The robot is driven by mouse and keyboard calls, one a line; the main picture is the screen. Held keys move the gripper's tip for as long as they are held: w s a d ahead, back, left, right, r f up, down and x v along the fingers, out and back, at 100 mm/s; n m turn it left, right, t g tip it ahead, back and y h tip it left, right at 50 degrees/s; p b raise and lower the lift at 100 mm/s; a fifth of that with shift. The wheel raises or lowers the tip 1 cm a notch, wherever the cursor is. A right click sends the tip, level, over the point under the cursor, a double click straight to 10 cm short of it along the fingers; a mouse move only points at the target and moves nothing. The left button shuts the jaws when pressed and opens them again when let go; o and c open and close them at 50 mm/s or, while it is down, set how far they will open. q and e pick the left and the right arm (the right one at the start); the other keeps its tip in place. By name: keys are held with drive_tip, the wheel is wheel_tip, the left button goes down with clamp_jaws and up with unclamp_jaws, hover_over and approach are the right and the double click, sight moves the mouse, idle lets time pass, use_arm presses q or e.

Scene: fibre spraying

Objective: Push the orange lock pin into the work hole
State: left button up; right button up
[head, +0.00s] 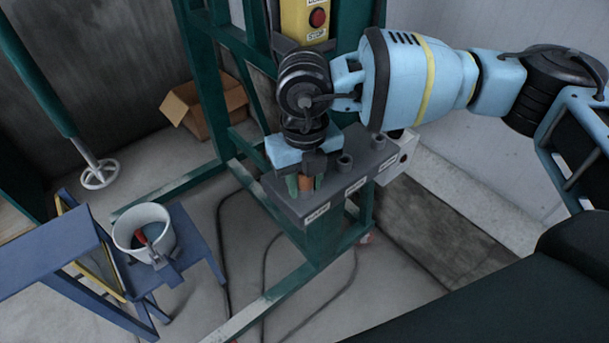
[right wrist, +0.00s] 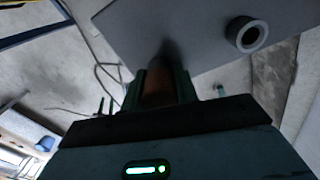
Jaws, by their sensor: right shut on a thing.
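The orange lock pin (head: 306,184) stands between the green fingers of my right gripper (head: 305,183), which is shut on it. It also shows, dim and brownish, between the fingers in the right wrist view (right wrist: 157,85). The pin is over the near-left end of a dark grey hole block (head: 335,190) with several white labels, too small to read surely. The pin's lower end and the hole under it are hidden, so I cannot tell how deep it sits. Other collared holes, one in the middle (head: 345,162), look empty. My left gripper is out of view.
A green steel frame (head: 205,80) carries the block and a yellow stop-button box (head: 308,20) behind my wrist. A white bucket (head: 128,236) stands on a blue stand at left. A cardboard box (head: 205,105) and loose cables lie on the floor.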

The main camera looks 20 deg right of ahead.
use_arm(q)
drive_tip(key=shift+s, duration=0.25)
use_arm(e)
drive_tip(key=shift+r, duration=0.1)
